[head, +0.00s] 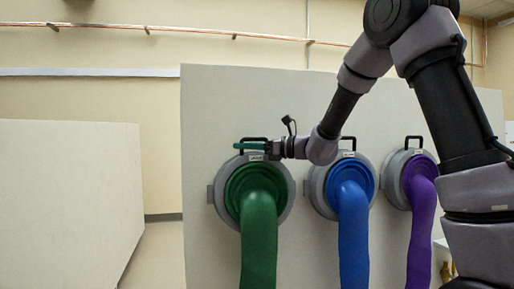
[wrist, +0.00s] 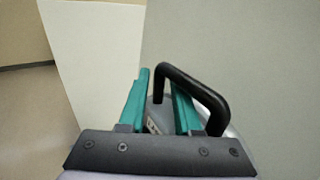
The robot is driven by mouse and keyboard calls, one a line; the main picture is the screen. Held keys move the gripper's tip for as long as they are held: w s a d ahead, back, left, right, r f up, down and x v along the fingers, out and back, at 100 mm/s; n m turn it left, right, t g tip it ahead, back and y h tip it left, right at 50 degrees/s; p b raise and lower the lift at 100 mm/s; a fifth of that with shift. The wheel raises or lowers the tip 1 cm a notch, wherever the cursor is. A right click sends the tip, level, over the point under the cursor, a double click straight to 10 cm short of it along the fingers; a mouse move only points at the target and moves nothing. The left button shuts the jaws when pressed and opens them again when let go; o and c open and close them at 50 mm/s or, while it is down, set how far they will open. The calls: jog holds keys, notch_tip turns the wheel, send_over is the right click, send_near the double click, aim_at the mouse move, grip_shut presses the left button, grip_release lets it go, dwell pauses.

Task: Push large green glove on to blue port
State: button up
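The large green glove (head: 258,240) hangs from a round grey port with a green inner ring (head: 236,180), at the left of the row. The blue port (head: 368,178) is to its right, with a blue glove (head: 353,235) hanging from it. My gripper (head: 250,146) is at the top of the green glove's port, beside its black handle (head: 262,140). In the wrist view my gripper's teal fingers (wrist: 159,85) are apart. One leg of the black handle (wrist: 195,85) shows between them. I cannot tell whether a finger touches it.
A purple glove (head: 421,230) hangs from a third port further right. The ports are on a pale upright panel (head: 215,110). Another pale panel (head: 65,200) stands at the left, with open floor (head: 155,255) between them.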

jog(key=shift+w+a, duration=0.1)
jog(key=shift+a, duration=0.35)
grip_shut()
dwell(4.4)
